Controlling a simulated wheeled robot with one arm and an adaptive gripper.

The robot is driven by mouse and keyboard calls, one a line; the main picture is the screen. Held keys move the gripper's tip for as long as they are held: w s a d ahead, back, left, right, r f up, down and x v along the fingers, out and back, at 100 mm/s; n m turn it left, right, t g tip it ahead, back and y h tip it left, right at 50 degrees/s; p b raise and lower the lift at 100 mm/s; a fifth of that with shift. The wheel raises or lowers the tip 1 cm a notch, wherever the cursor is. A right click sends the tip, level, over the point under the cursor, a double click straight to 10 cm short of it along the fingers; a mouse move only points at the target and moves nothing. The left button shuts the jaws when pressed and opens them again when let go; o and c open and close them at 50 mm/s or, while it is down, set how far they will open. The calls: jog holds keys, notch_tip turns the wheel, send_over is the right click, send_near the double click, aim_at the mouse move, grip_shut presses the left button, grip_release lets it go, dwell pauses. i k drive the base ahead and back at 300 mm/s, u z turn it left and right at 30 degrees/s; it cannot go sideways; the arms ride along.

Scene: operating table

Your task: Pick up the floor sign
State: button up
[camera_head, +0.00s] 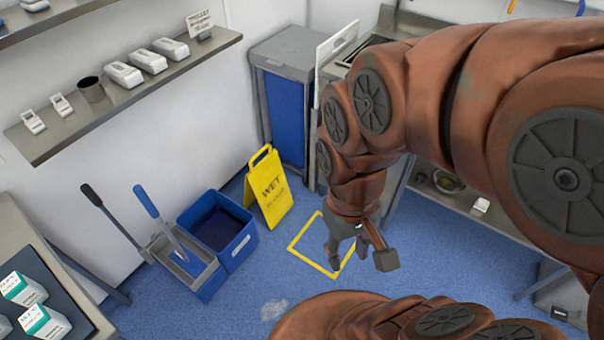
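The yellow floor sign (269,190) stands upright on the blue floor in the middle of the view, with dark lettering that reads "WET" and a slot handle at its top. It is between the blue bucket and the grey bin. My gripper (334,262) hangs at the end of my copper-coloured arm, to the right of the sign and below it in the picture, apart from it.
A blue mop bucket (232,250) with two handles stands left of the sign. A grey bin with blue sides (284,117) is behind it. A wall shelf (130,98) and a table with boxes (22,233) are at left. A metal counter (460,203) is at right.

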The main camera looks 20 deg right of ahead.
aim_at(266, 182)
jog(key=i, duration=0.85)
jog(key=u, duration=1.15)
